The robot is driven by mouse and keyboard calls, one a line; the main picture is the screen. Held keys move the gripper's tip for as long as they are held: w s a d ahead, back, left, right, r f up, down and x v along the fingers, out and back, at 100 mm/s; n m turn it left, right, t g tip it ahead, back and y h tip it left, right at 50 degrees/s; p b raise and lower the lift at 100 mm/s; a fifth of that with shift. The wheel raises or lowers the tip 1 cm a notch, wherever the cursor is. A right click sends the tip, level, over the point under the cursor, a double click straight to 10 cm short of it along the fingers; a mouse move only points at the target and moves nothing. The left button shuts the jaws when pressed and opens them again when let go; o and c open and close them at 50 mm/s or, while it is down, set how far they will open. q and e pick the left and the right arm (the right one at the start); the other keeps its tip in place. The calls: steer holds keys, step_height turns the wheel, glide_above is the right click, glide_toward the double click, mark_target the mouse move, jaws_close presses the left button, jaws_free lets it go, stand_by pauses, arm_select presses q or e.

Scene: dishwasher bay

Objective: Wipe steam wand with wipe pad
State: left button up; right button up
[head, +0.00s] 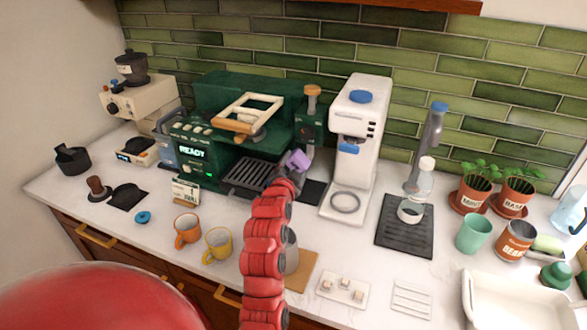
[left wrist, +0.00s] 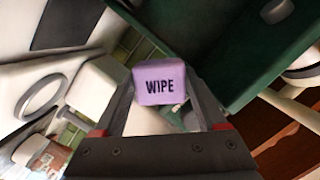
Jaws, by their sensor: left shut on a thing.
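The purple wipe pad (head: 299,159) is held at the tip of my left gripper (head: 290,173), in front of the right part of the green espresso machine (head: 240,92). In the left wrist view the pad (left wrist: 160,84), marked WIPE, sits between the two fingers of the gripper (left wrist: 163,98), which is shut on it. The steam wand does not show clearly; a small pale tip just below the pad in the wrist view may be part of it. I cannot tell whether the pad touches the wand. My right gripper is not in view.
An orange mug (head: 187,229) and a yellow mug (head: 218,244) stand on the counter. A grey pitcher (head: 291,253) is partly hidden behind my arm.

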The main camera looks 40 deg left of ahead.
mark_target(305, 167)
arm_select(q)
steer(key=shift+b+x, duration=0.4)
steer(key=shift+x, duration=0.55)
stand_by(0.5)
steer(key=shift+d+r, duration=0.1)
steer(key=shift+d, duration=0.05)
steer(key=shift+w+d+p, duration=0.2)
steer(key=shift+w+d, duration=0.05)
steer(key=shift+d, duration=0.7)
steer(key=shift+w+d+p, duration=0.15)
steer(key=shift+w+d, duration=0.1)
steer(key=shift+d, duration=0.7)
steer(key=shift+s+a+r+b, duration=0.15)
steer(key=shift+a+b, duration=0.35)
steer(key=shift+b, duration=0.25)
steer(key=shift+s+a+b, duration=0.25)
steer(key=shift+a+b, duration=0.35)
steer(key=shift+a, duration=0.6)
steer(key=shift+s+a, duration=0.1)
steer(key=shift+a, duration=0.25)
